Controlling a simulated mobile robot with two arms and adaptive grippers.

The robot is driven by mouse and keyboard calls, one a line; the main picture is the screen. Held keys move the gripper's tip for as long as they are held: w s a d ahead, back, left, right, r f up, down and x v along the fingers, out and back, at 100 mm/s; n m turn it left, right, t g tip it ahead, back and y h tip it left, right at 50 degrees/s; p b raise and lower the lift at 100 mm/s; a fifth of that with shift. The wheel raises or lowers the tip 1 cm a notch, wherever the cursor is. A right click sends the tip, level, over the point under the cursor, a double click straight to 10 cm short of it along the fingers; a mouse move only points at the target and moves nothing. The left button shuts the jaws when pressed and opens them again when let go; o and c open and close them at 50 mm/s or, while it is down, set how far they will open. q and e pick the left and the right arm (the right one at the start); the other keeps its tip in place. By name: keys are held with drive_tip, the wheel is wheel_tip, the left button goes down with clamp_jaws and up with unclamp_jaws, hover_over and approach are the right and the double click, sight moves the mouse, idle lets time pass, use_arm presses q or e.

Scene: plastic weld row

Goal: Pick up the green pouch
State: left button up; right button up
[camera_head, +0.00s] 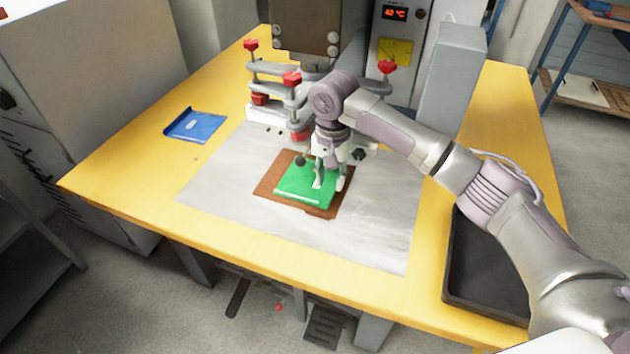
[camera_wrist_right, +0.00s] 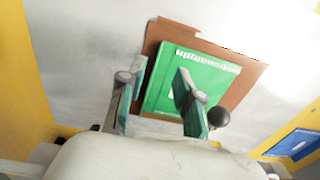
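The green pouch (camera_head: 297,188) lies flat on a brown board on the grey mat, in the middle of the table. It also shows in the right wrist view (camera_wrist_right: 212,74). My right gripper (camera_head: 329,186) is over the right part of the pouch, fingers pointing down. In the right wrist view its two fingers (camera_wrist_right: 159,72) are apart, with green pouch surface visible between and beyond them. I cannot tell whether the fingertips touch the pouch. My left gripper is not in view.
The brown board (camera_head: 265,187) lies on the grey mat (camera_head: 385,240). A press with red knobs (camera_head: 292,79) stands just behind. A black tray (camera_head: 449,280) is at the right, partly behind my arm. The mat's front is clear.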

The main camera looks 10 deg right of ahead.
sight(331, 198)
drive_tip(key=shift+f, duration=0.65)
drive_tip(key=f, duration=0.4)
drive_tip(key=shift+w+d+f, duration=0.1)
drive_tip(key=shift+d+f, duration=0.15)
drive_tip(key=shift+f, duration=0.2)
drive_tip(key=shift+c, duration=0.5)
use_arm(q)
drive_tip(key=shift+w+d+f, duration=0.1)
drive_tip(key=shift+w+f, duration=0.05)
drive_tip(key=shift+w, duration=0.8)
use_arm(e)
clamp_jaws()
